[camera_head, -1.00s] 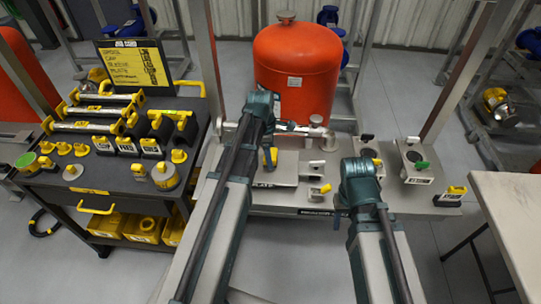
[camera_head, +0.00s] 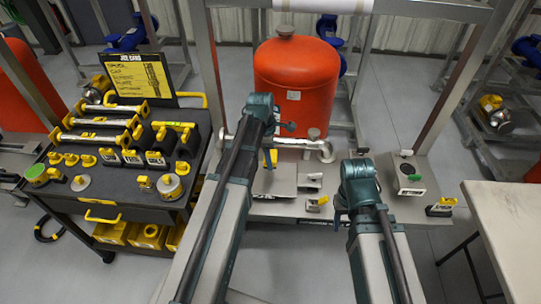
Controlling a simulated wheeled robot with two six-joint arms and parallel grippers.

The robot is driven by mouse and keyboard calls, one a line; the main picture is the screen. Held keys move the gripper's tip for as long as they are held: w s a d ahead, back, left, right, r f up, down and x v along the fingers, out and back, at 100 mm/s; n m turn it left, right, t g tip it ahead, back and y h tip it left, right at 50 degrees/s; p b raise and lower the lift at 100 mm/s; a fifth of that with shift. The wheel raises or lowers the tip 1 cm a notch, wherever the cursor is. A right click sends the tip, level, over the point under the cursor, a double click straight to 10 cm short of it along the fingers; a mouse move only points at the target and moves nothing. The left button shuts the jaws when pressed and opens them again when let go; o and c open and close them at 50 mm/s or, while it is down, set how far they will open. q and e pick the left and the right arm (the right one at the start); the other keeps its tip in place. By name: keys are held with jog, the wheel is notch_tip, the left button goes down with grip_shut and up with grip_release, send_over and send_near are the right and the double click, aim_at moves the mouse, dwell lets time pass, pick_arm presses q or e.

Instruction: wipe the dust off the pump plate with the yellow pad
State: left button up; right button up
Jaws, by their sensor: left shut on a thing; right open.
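The pump plate (camera_head: 283,179) is a flat grey plate on the skid, below the red tank, partly hidden by my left arm. My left gripper (camera_head: 269,164) is mostly hidden behind its own wrist, over the plate's left part. It is shut on a small yellow thing, likely the yellow pad (camera_head: 273,156). I cannot tell whether the pad touches the plate, and no dust can be made out. My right gripper (camera_head: 338,217) is open and points down near the skid's front edge, right of the plate.
The red tank (camera_head: 294,85) stands behind the plate. Several small valve blocks, including a yellow-handled one (camera_head: 317,203) and a green-knobbed one (camera_head: 408,178), sit to the right. A dark tool cart (camera_head: 115,185) stands left, a pale table (camera_head: 505,225) right.

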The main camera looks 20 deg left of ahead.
pick_arm(q)
notch_tip(320, 180, up, 3)
jog(key=p, duration=0.3)
jog(key=shift+r, duration=0.1)
